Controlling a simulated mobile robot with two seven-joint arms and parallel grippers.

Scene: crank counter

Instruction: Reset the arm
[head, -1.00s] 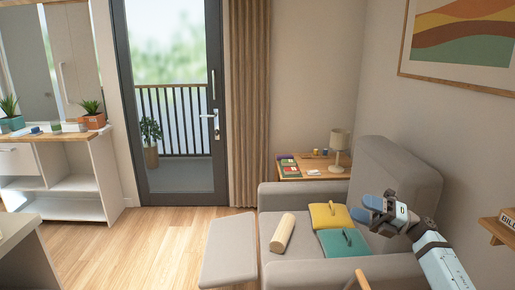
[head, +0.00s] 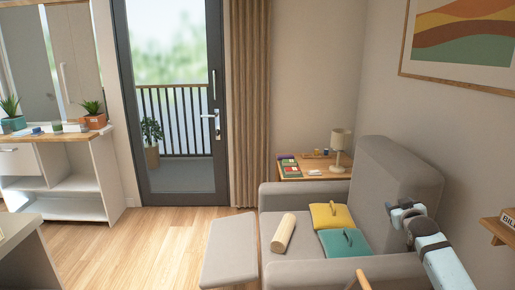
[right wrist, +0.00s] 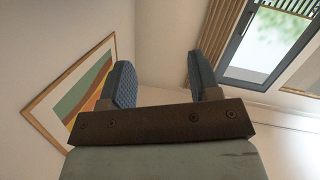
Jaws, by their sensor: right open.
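My right gripper (head: 402,212) is raised in front of the grey sofa's backrest at the right of the head view, with its arm coming up from the lower right. In the right wrist view the right gripper (right wrist: 158,80) has its two blue padded fingers wide apart with nothing between them. Behind the fingers are a bare wall, the framed picture (right wrist: 85,90) and part of the glass door (right wrist: 262,50). My left gripper is not in view.
The grey sofa (head: 400,170) holds a yellow cushion (head: 325,219), a teal cushion (head: 333,246) and a cream bolster (head: 283,233). A wall shelf (head: 497,230) stands close right of my arm. A lamp (head: 340,146) stands on the side table. The wooden floor (head: 150,240) is clear.

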